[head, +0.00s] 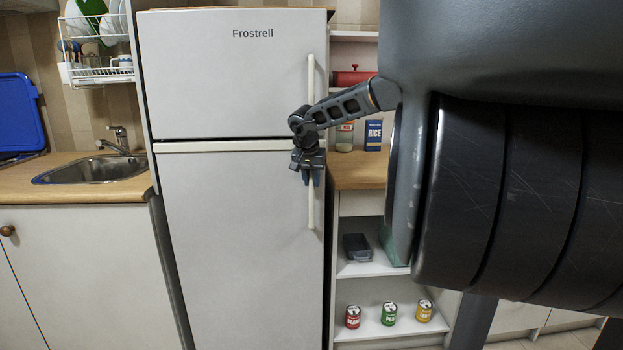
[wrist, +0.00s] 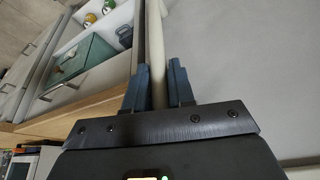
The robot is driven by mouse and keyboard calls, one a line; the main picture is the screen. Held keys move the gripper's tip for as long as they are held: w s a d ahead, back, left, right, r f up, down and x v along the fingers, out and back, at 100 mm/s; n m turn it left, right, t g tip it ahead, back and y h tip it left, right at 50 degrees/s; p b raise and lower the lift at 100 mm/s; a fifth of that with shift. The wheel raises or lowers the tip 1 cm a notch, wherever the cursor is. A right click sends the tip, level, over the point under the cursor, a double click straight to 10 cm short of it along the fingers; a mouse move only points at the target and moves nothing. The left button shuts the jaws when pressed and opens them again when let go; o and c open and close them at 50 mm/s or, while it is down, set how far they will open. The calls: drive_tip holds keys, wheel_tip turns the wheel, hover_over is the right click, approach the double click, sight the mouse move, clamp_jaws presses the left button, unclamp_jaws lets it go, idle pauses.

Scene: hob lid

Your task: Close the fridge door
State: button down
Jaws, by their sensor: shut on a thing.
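The white Frostrell fridge has an upper door (head: 225,80) and a taller lower door (head: 235,240). The lower door looks flush or nearly flush with the upper one; I cannot tell whether a small gap is left at its edge. A pale upright handle (head: 311,215) runs along the lower door's right side. My gripper (head: 311,178) is at the upper part of this handle. In the wrist view, the handle (wrist: 155,45) passes between the two fingers of my gripper (wrist: 157,88), which are shut on it. The door's white face (wrist: 240,80) fills the right of that view.
Left of the fridge is a counter (head: 90,178) with a sink (head: 100,170) and a blue tray (head: 20,115). Right of it are open shelves (head: 370,268) with several cans and a rice box (head: 374,135). My arm covers the right side of the head view.

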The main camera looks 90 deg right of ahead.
drive_tip(key=shift+s+d+r, duration=0.1)
drive_tip(key=shift+d+r, duration=0.1)
drive_tip(key=shift+d, duration=0.3)
drive_tip(key=c, duration=1.1)
unclamp_jaws()
drive_tip(key=shift+f, duration=0.1)
drive_tip(key=shift+o, duration=0.2)
drive_tip(key=v, duration=0.7)
drive_tip(key=shift+a+r, duration=0.2)
drive_tip(key=shift+r, duration=0.15)
